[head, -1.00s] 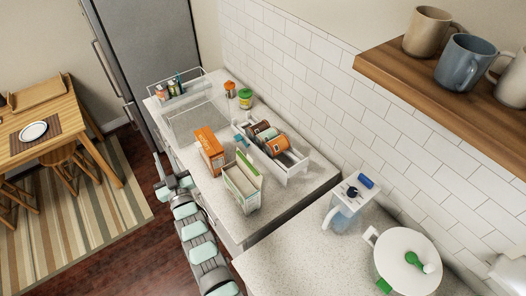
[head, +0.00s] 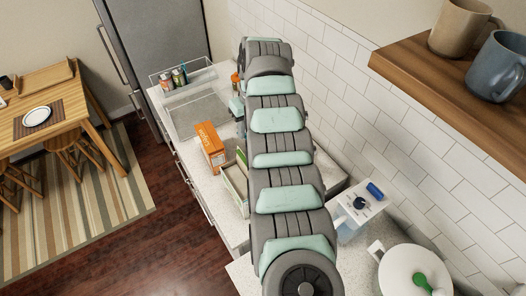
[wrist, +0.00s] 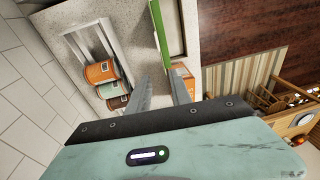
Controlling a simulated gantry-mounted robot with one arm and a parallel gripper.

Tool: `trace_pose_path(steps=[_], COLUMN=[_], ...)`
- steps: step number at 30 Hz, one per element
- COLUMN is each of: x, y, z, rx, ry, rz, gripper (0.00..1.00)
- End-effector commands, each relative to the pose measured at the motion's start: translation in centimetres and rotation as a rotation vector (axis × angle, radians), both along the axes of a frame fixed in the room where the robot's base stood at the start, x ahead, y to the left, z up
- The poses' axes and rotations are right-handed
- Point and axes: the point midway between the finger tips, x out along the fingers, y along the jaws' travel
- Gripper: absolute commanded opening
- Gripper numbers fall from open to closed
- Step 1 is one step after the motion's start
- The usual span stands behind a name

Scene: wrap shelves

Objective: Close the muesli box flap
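An open-topped white and green carton (head: 235,187) stands on the counter, its right side hidden behind my arm. A green edge, likely its raised flap (head: 243,160), shows beside my arm. In the wrist view a green edge of the carton (wrist: 161,32) stands just beyond my fingers. I cannot read which box is muesli. An orange box (head: 210,147) stands beside the carton, and its top shows behind my right finger (wrist: 183,72). My gripper (wrist: 160,82) is open and empty, its fingers apart. In the head view my arm hides most of it.
A wooden shelf (head: 425,85) with mugs hangs at right.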

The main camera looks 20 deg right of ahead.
Motion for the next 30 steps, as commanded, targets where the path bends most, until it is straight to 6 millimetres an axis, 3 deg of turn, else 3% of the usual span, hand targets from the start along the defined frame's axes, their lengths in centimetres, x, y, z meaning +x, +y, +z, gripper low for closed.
trace_pose_path(steps=[4,10,17,27,30], x=[-2.9,-3.9,-4.1,-4.3,-4.2], y=[0.0,0.0,-0.6,-0.6,-0.6], z=[2.3,2.0,-1.0,-7.2,-7.9], rx=[0.027,0.037,0.038,0.036,0.036], ry=[0.093,0.122,0.121,0.121,0.119], rz=[0.021,0.025,0.014,0.009,0.008], gripper=[0.25,0.25,0.25,0.25,0.25])
